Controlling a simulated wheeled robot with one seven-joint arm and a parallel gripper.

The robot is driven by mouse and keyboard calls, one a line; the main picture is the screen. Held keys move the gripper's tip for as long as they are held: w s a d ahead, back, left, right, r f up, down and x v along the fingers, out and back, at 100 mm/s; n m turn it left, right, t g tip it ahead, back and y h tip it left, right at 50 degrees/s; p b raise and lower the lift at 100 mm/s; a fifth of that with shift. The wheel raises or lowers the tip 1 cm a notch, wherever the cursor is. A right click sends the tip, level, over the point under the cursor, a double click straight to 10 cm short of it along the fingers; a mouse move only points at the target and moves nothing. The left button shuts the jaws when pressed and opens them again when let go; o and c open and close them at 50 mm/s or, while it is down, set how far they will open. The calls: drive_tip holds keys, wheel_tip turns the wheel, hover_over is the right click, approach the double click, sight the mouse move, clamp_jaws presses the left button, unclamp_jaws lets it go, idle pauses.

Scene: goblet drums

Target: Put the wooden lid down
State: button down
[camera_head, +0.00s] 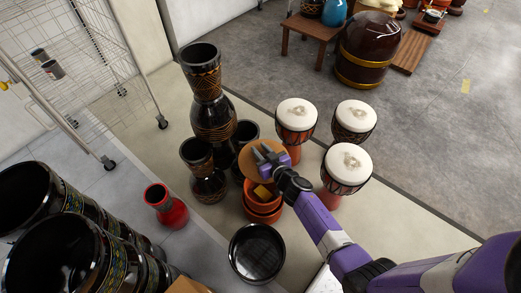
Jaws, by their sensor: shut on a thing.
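The wooden lid (253,172) is a round, light brown disc. My gripper (262,155) is shut on it, with its grey fingers across the lid's upper face. The lid is tilted and sits over or just above a stack of orange-red pots (263,207). Part of the stack's upper opening is visible below the lid, with a yellowish piece inside. I cannot tell whether the lid touches the pots. My purple arm comes in from the lower right.
Tall black goblet drums (212,122) stand close behind and left. White-topped drums (297,115) stand to the right. A black bowl (257,252) lies in front, and a red vase (166,206) stands left. Large black drums (62,255) fill the lower left. Grey floor is open at upper right.

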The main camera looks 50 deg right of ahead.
wheel_tip(320, 180, up, 7)
drive_tip(key=p, duration=0.5)
drive_tip(key=shift+f, duration=0.2)
